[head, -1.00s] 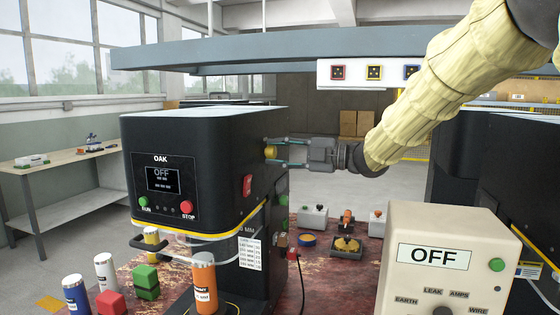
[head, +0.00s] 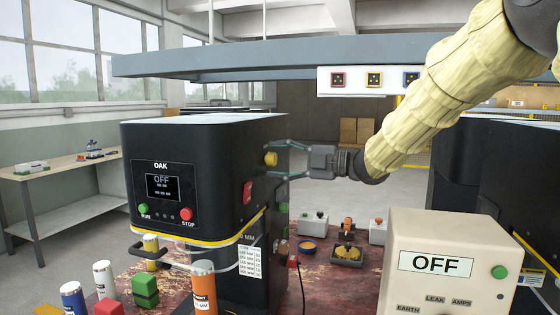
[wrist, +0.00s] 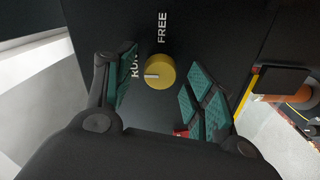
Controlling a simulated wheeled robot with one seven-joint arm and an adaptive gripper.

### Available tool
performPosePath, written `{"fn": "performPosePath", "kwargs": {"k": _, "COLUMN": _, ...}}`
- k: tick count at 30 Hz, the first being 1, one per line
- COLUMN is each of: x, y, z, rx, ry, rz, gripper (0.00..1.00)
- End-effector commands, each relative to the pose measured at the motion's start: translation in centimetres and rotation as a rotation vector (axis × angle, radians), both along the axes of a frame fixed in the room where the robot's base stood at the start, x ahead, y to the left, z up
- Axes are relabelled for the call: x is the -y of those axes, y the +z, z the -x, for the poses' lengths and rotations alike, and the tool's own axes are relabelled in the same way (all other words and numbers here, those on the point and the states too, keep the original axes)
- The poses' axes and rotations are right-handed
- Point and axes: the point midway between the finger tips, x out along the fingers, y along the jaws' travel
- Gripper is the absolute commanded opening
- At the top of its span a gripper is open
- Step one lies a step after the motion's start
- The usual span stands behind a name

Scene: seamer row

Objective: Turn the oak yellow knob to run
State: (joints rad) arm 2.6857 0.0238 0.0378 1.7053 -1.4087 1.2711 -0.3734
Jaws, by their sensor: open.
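The oak machine (head: 205,150) is a black box marked OAK, with its screen reading OFF. Its yellow knob (head: 271,158) is on the right side face. In the wrist view the knob (wrist: 160,71) lies between RUN, at picture left, and FREE, above. Its white mark points left, towards RUN. My gripper (head: 281,160) is open at the knob, one finger above and one below in the head view. In the wrist view the green-padded fingers (wrist: 162,80) stand either side of the knob, with gaps showing on both sides.
A red switch (head: 247,192) is on the same face, below the knob. A grey overhead beam (head: 250,62) with a white socket strip (head: 368,80) runs above. A cream tester (head: 450,250) reading OFF stands at front right. Coloured cans and blocks stand at front left.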

Motion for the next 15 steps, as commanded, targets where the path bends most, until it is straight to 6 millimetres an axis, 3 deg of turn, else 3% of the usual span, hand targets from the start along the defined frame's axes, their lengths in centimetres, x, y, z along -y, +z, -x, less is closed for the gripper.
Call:
{"fn": "performPosePath", "kwargs": {"k": 5, "x": 1.5, "y": 0.0, "z": 0.4, "rx": -0.001, "ry": -0.002, "rz": -0.001, "gripper": 0.54}}
{"fn": "performPosePath", "kwargs": {"k": 15, "x": 7.3, "y": 0.0, "z": 2.3, "rx": 0.000, "ry": -0.001, "rz": -0.001, "gripper": 0.54}}
